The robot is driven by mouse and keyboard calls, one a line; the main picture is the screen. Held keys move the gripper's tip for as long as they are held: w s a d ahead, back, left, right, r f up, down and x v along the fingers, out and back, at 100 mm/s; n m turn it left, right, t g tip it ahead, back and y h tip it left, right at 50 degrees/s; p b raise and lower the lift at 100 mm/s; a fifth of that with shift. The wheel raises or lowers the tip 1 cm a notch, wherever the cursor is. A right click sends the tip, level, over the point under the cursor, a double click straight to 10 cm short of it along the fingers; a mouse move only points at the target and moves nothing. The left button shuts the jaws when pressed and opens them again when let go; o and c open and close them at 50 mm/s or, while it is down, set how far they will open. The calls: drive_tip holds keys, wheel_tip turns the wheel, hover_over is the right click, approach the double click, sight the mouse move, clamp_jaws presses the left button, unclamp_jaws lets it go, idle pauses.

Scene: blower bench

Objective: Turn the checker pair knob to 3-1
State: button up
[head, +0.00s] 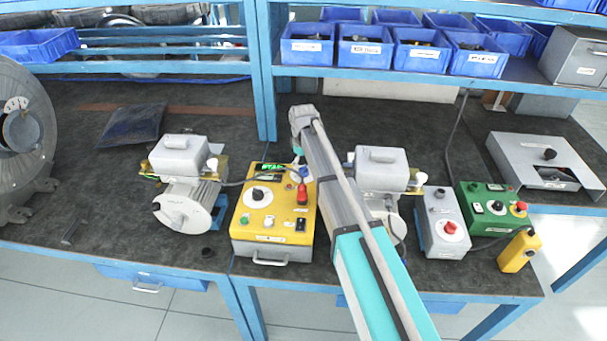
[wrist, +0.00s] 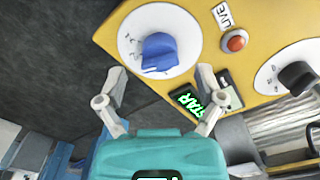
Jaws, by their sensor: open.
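The yellow checker box (head: 282,232) stands on the bench. In the wrist view its face (wrist: 220,80) carries a blue knob (wrist: 160,52) on a white dial and a black knob (wrist: 296,78) on another white dial. The black knob also shows in the head view (head: 258,194). No label I can read tells which knob is the pair knob, and the dial marks are too small to read. My gripper (wrist: 160,73) is open and empty, its fingertips spread to either side below the blue knob. My arm partly hides the box's right side in the head view.
A red LIVE lamp (wrist: 235,41) and a lit green display (wrist: 206,95) lie close to the right finger. Motors stand on both sides of the box, the left one (head: 185,205) in clear view. A grey box (head: 440,222) and a green box (head: 492,208) stand farther right.

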drive_tip(key=shift+f+b, duration=0.95)
drive_tip(key=shift+f, duration=0.3)
drive_tip(key=shift+c, duration=0.3)
drive_tip(key=c, duration=1.1)
